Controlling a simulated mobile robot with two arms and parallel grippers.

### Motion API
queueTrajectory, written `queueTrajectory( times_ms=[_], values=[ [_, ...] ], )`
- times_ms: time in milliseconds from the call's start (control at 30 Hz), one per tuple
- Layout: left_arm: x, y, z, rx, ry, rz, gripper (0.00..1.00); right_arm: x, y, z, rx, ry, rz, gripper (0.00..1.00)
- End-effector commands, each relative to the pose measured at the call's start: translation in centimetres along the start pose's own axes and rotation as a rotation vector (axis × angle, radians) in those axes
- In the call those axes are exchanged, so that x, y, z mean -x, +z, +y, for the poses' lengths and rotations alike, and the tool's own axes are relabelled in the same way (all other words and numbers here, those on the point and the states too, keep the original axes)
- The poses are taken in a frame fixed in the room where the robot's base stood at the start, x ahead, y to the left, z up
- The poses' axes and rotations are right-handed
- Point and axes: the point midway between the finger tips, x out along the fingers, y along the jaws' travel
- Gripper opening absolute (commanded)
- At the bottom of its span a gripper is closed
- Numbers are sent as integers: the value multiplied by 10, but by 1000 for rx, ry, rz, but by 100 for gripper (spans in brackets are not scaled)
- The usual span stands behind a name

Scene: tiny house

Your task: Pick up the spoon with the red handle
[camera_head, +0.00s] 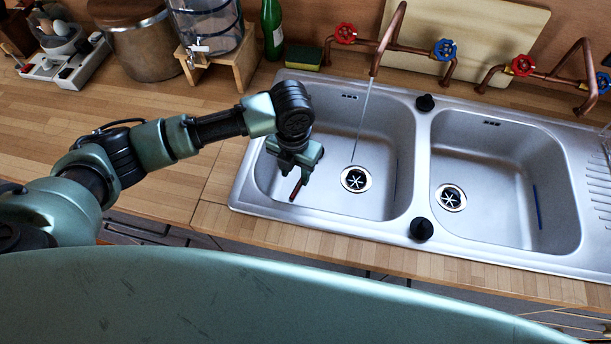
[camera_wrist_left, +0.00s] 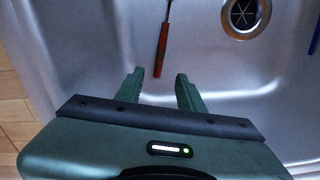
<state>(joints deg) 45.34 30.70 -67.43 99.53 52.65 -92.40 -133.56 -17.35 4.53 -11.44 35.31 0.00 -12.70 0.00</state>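The spoon's red handle (camera_head: 296,189) shows in the left sink basin (camera_head: 335,205), just below my left gripper (camera_head: 302,172). In the left wrist view the red handle (camera_wrist_left: 161,50) lies on the basin surface and points toward the gap between the fingertips. A thin metal part runs on from it past the top edge, so the spoon's bowl is out of that view. My left gripper (camera_wrist_left: 158,82) is open and empty, its two green fingers on either side of the handle's line, with the handle's end close to the fingertips. My right gripper is not in view.
Water runs from a copper faucet (camera_head: 375,62) into the left basin near its drain (camera_head: 356,179). A dark blue strip (camera_head: 537,207) is in the right basin. A green bottle (camera_head: 272,30), a sponge (camera_head: 304,56) and a dispenser (camera_head: 210,25) stand behind.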

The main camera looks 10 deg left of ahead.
Motion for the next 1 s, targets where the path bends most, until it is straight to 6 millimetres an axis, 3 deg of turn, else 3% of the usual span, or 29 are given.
queueTrajectory(
  times_ms=[500,800,833,967,1000],
  values=[
    [-65,-1,1,0,1,3,38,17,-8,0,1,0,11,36],
    [-73,-1,2,-2,1,1,38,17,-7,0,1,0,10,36],
    [-73,0,2,-2,1,1,35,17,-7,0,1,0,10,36],
    [-73,0,2,-1,1,1,0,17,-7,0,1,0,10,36],
    [-73,0,2,-1,1,1,0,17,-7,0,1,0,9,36]
  ],
)
